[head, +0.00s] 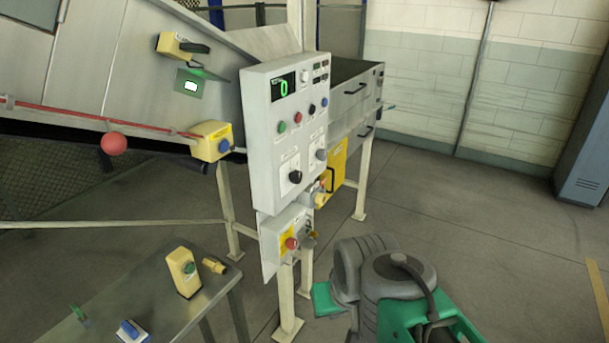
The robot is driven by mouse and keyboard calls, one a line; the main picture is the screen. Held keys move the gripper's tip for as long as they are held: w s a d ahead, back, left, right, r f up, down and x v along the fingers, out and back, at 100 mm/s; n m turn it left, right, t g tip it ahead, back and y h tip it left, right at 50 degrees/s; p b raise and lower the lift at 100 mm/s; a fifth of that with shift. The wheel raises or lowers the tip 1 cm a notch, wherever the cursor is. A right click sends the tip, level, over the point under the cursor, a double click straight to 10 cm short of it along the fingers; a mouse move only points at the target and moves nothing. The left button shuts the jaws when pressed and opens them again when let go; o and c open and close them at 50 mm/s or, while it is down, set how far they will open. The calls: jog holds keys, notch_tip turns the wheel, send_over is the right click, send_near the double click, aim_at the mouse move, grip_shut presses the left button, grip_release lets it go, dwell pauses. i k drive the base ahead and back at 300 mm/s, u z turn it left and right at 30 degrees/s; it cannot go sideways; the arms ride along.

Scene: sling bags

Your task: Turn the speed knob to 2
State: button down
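A light grey control panel (262,150) stands on posts in the middle of the head view. Its small dark display (283,86) shows a green 0. A black rotary knob (295,176) sits on a white plate low on the panel. A smaller grey knob (321,155) sits to its upper right. The labels are too small to read, so I cannot tell which knob is for speed or where its pointer stands. Grey and green parts of my arm show at the bottom right, apart from the panel in the picture. I cannot make out my gripper's fingers.
Several coloured buttons (297,117) line the panel. A lower box (282,262) carries a red button (291,243). A metal table (205,285) with yellow devices stands lower left. A sloped metal machine (130,60) is behind. Floor is clear at right, before a blue-grey cabinet (585,150).

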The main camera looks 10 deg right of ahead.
aim_at(295, 176)
jog(key=z, duration=0.05)
jog(key=k, duration=0.5)
jog(key=z, duration=1.15)
jog(key=i, duration=0.95)
jog(key=u, duration=2.7)
